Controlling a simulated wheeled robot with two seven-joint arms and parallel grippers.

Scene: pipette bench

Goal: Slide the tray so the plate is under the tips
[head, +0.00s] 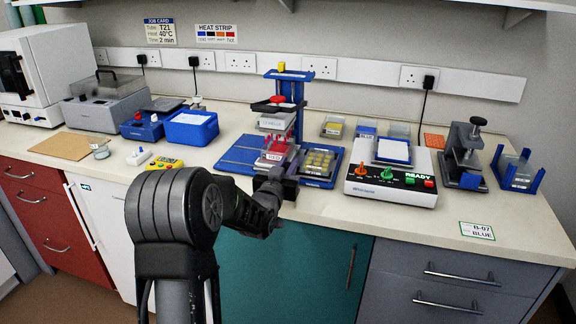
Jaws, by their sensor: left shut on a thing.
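A blue stand (290,92) holds a pipetting head (277,122) with a row of red tips pointing down. A small labelled plate (272,158) shows low under the red tips; the gap between them is too small to judge. The blue tray (238,158) lies at the stand's foot, its left part bare. A plate with yellowish wells (318,160) sits in a blue holder right of the stand; whether this joins the tray I cannot tell. My left gripper (275,183) is shut at the tray's front edge; its fingers hide what they grip. My right gripper is out of view.
A white machine (392,188) with coloured knobs stands close on the right, and a blue box (190,128) on the left. A yellow timer (165,163) lies near the front edge. The bench front right is clear around a label (477,231).

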